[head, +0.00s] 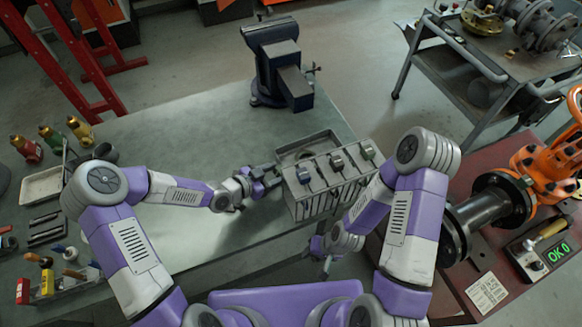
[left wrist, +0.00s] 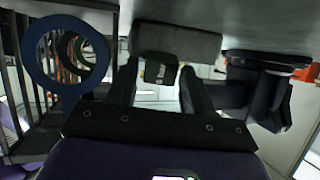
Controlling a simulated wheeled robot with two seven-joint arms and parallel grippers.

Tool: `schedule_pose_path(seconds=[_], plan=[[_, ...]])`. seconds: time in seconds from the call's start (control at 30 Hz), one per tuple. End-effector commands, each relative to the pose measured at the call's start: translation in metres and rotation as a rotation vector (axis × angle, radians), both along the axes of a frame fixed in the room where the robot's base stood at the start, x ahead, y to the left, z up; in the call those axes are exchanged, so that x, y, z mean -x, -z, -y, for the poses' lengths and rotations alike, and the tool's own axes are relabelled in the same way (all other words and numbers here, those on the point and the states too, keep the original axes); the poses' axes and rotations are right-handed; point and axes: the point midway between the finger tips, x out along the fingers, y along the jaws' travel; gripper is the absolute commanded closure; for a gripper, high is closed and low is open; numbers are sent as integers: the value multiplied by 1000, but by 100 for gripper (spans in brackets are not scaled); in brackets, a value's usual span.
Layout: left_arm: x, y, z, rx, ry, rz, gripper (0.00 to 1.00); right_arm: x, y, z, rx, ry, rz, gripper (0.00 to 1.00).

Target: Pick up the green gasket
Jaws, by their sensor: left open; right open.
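A grey slatted rack (head: 325,180) stands at the table's right front edge, with a row of handled tabs on top. In the left wrist view, a dark blue ring (left wrist: 38,65) on a stem shows by the rack's bars (left wrist: 22,100). My left gripper (head: 270,181) is open beside the rack's left end; its fingers show in the wrist view (left wrist: 160,88), with nothing visibly gripped. My right gripper (head: 324,262) is open, low in front of the rack.
A dark blue vise (head: 278,65) stands behind the rack on the grey table (head: 180,125). An orange robot arm (head: 550,160) and black flanged pipe (head: 490,215) occupy the red bench at right. The table's middle is clear.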

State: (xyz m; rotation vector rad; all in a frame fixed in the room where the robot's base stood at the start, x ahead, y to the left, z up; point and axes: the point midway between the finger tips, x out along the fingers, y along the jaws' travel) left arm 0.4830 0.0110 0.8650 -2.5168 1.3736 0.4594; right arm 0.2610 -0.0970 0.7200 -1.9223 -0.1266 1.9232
Motion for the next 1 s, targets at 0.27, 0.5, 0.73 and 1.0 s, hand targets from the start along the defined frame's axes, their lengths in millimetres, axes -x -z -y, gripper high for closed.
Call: schedule_pose_path(seconds=[0.27,0.5,0.73,1.0], plan=[[0,0,0,-1,0,-1,63,0,0,0,0,0,0,57],[0,0,0,0,0,0,98,0,0,0,0,0,0,57],[0,-2,0,0,-1,0,98,0,0,0,0,0,0,57],[0,-28,-1,-2,-1,3,98,0,-6,0,0,0,0,57]])
